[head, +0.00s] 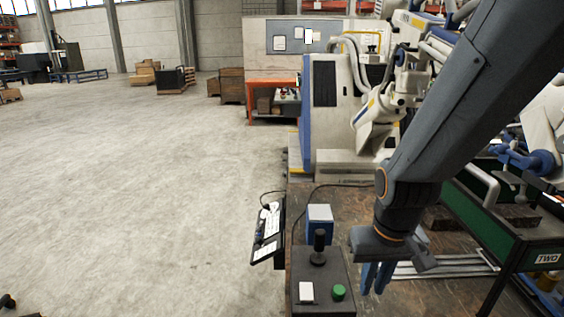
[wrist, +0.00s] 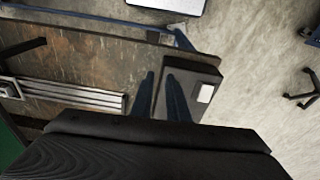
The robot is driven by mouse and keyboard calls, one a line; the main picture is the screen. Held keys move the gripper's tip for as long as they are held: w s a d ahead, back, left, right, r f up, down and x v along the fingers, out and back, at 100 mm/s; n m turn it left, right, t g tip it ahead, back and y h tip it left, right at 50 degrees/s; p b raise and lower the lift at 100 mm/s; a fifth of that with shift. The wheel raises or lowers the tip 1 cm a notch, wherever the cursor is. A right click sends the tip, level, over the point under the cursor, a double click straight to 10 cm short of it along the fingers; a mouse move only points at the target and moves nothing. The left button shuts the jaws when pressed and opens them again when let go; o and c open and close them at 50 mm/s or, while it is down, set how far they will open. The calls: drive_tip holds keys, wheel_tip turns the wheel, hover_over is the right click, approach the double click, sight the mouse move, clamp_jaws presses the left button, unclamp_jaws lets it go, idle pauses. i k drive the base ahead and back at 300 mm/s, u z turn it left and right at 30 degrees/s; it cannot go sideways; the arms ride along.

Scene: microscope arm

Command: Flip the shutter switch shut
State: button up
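A dark control box (head: 325,272) stands on the brown bench. It carries a white rectangular switch (head: 306,291), a round green button (head: 339,292) and a black joystick (head: 319,248). I cannot tell from its look whether the white switch is the shutter switch, or its position. My gripper (head: 373,290) points down just right of the box, its blue fingers slightly apart with nothing seen between them. In the wrist view, the gripper (wrist: 160,74) shows a narrow gap, and the right finger overlaps the box (wrist: 193,72). The white switch (wrist: 205,93) lies clear beside that finger; the green button is not visible.
A blue-and-white box (head: 320,217) stands behind the joystick. A tilted black panel (head: 267,232) hangs at the bench's left edge. Metal rails (head: 450,266) and a green-sided frame (head: 478,216) lie to the right. A large white machine (head: 335,110) stands behind. Open floor lies left.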

sight(306, 289)
drive_tip(key=k, duration=1)
drive_tip(key=u, duration=1.25)
drive_tip(key=i, duration=0.8)
drive_tip(key=z, duration=1.3)
